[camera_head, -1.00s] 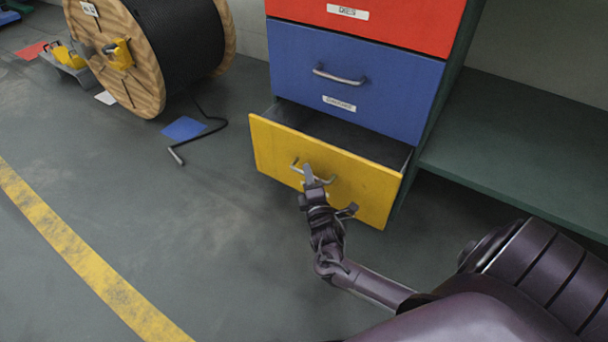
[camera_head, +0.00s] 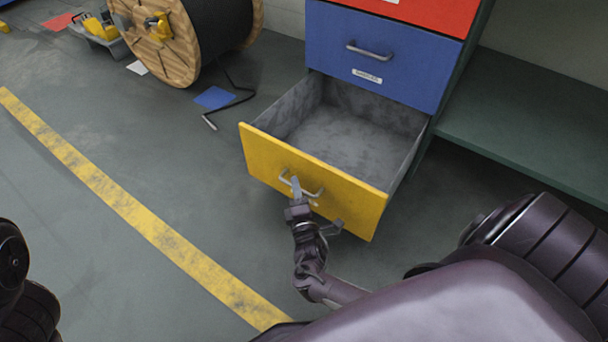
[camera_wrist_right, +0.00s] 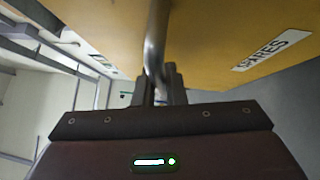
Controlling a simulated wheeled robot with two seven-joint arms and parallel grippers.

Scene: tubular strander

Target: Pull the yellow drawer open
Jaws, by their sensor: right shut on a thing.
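The yellow drawer (camera_head: 349,201) is the bottom one of the cabinet and stands well out from it. Its grey inside (camera_head: 340,135) looks empty. My right gripper (camera_head: 297,190) is shut on the metal bar handle (camera_head: 314,193) at the middle of the drawer front. In the right wrist view, the handle (camera_wrist_right: 156,45) runs between the fingers (camera_wrist_right: 158,88), close to the yellow front (camera_wrist_right: 215,40) with its "SPARES" label (camera_wrist_right: 272,50). My left gripper is not in view; only part of my left arm shows at the left edge.
Above are a shut blue drawer (camera_head: 385,55) and a red drawer (camera_head: 430,15). A green shelf (camera_head: 530,125) is at the right. A cable reel (camera_head: 180,35), a blue sheet (camera_head: 215,97) and a bent rod (camera_head: 235,100) lie left. The floor before the drawer is clear.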

